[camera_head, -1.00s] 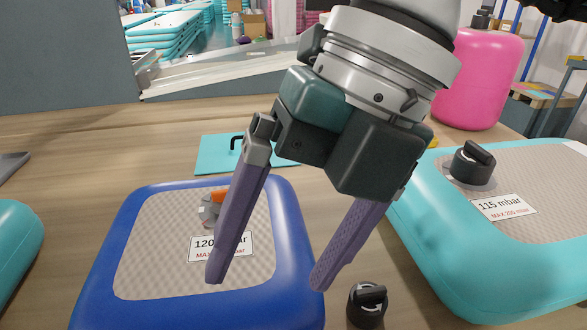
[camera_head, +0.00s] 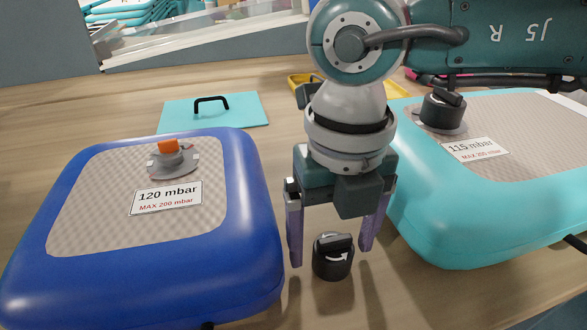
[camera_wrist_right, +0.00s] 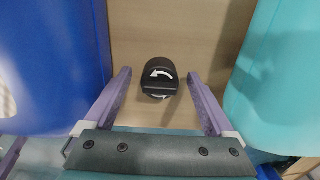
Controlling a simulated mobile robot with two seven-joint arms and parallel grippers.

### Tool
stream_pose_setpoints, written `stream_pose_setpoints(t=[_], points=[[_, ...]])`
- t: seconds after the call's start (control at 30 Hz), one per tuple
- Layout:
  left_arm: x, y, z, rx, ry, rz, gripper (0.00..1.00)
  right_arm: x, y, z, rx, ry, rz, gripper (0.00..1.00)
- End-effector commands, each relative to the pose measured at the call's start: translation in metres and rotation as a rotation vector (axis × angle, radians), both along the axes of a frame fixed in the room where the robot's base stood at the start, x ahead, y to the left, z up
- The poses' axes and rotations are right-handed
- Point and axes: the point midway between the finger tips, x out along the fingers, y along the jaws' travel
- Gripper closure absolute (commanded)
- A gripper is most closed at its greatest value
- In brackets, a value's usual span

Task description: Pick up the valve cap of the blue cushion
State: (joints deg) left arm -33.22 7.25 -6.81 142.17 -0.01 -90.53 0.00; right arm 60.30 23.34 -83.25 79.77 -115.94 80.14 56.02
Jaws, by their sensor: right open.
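The blue cushion (camera_head: 250,240) lies at the left of the head view, with an open valve showing an orange part (camera_head: 168,146) and a label reading 120 mbar. The black valve cap (camera_head: 333,257) stands on the wooden table between the blue cushion and a turquoise cushion. It has a grip bar and a white curved arrow on top. My right gripper (camera_head: 331,256) points down over the cap, open, with a purple finger to either side. In the right wrist view the cap (camera_wrist_right: 159,79) lies between and slightly beyond the open fingers, apart from both. My left gripper is not in view.
The turquoise cushion (camera_head: 480,225), labelled 115 mbar, lies close on the right with its black cap (camera_head: 442,110) fitted. A turquoise plate with a black handle (camera_head: 214,114) lies behind. The table gap between the cushions is narrow.

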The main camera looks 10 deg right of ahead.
Motion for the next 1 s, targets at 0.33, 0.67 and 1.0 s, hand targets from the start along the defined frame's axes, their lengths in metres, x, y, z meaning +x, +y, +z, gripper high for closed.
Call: stream_pose_setpoints(t=[0.33,0.67,1.0], points=[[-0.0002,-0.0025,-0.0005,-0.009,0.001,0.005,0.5,0.0001,0.0001,-0.0031,0.0,-0.001,0.001,0.2],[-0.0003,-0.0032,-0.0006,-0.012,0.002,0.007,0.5,0.0002,0.0001,-0.0029,0.0,-0.001,0.001,0.57],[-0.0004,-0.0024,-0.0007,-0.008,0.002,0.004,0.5,0.0002,0.0001,-0.0028,0.0,-0.001,0.001,0.95]])
